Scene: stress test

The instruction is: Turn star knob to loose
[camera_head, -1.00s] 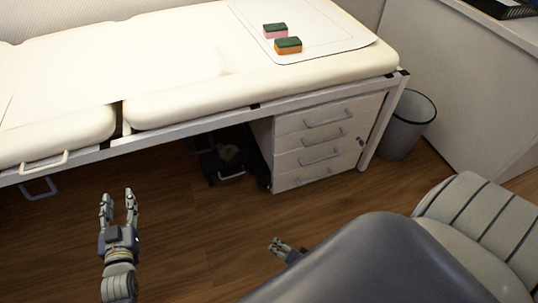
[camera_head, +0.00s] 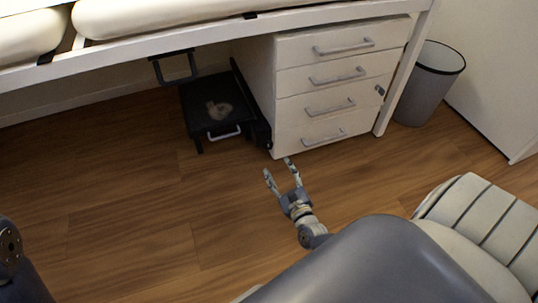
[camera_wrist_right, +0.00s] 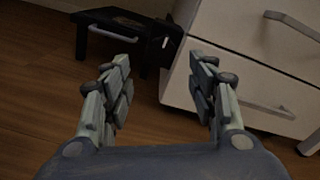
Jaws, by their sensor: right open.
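I cannot make out a star knob for certain in either view. A small dark fitting (camera_head: 380,90) shows at the right edge of the white drawer cabinet (camera_head: 318,45), too small to identify. My right gripper (camera_head: 279,168) is open and empty above the wood floor, in front of the cabinet's lower left corner. In the right wrist view my right gripper (camera_wrist_right: 160,60) has its fingers spread, with the black step stool (camera_wrist_right: 118,30) and the cabinet drawers (camera_wrist_right: 235,70) beyond them. My left gripper is out of view.
The black stool (camera_head: 190,105) stands under the white-framed couch (camera_head: 150,60), left of the cabinet. A grey bin (camera_head: 428,85) stands right of it. The floor (camera_head: 130,200) at left is clear. A grey and cream padded shape fills the lower right.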

